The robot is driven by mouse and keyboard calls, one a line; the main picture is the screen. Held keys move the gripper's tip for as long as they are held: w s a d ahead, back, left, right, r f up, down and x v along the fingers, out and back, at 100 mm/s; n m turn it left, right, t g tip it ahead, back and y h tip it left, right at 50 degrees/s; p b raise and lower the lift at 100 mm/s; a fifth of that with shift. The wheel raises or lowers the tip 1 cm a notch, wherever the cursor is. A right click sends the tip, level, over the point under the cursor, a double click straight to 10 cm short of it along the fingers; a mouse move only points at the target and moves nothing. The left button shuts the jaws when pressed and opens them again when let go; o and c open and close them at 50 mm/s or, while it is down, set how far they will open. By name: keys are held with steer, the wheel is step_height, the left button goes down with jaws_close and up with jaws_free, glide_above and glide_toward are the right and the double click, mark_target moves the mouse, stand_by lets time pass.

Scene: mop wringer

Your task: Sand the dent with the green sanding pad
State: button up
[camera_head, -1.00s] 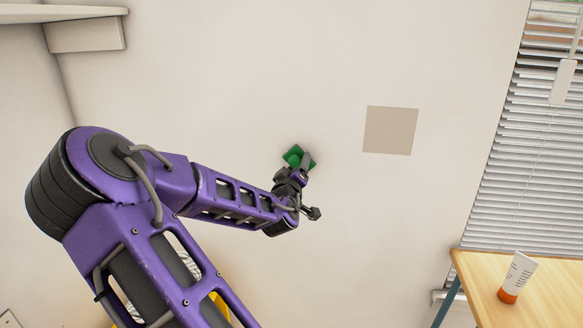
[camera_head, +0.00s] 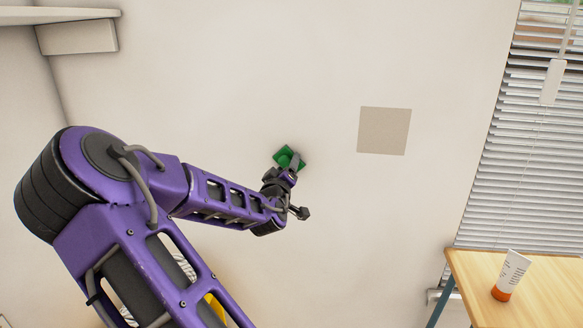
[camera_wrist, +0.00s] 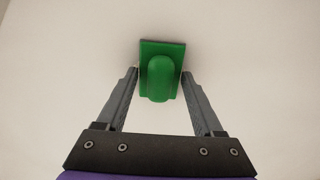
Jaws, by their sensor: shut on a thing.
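The green sanding pad (camera_head: 287,157) has a flat square base and a rounded grip. My gripper (camera_head: 291,170) is shut on it, with the pad's base toward the pale wall. In the wrist view the pad (camera_wrist: 161,80) sits between the two fingertips. A dark shade lies around the pad on the wall, so it is at or very near the surface; I cannot tell whether it touches. A flat grey-beige square (camera_head: 384,131) is on the wall to the right of the pad. I cannot make out a dent in it, and the wall behind the pad is hidden.
A wooden table (camera_head: 545,300) stands at the lower right with a white tube with an orange cap (camera_head: 510,275) on it. Window blinds (camera_head: 525,150) are at the right edge. A shelf (camera_head: 60,15) is at the upper left. The wall between pad and square is clear.

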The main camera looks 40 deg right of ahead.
mark_target(301, 163)
steer(key=shift+w+a, duration=1)
steer(key=shift+w, duration=0.15)
steer(key=shift+s+d, duration=1.05)
steer(key=shift+s, duration=0.2)
steer(key=shift+s+d, duration=1.05)
steer(key=shift+s, duration=0.15)
steer(key=shift+a, duration=0.1)
steer(key=shift+w, duration=0.1)
steer(key=shift+w+a, duration=1)
steer(key=shift+w, duration=0.15)
steer(key=shift+w+a, duration=0.95)
steer(key=shift+w, duration=0.2)
steer(key=shift+s+a, duration=0.1)
steer(key=shift+p+v, duration=1.1)
steer(key=shift+v, duration=1.8)
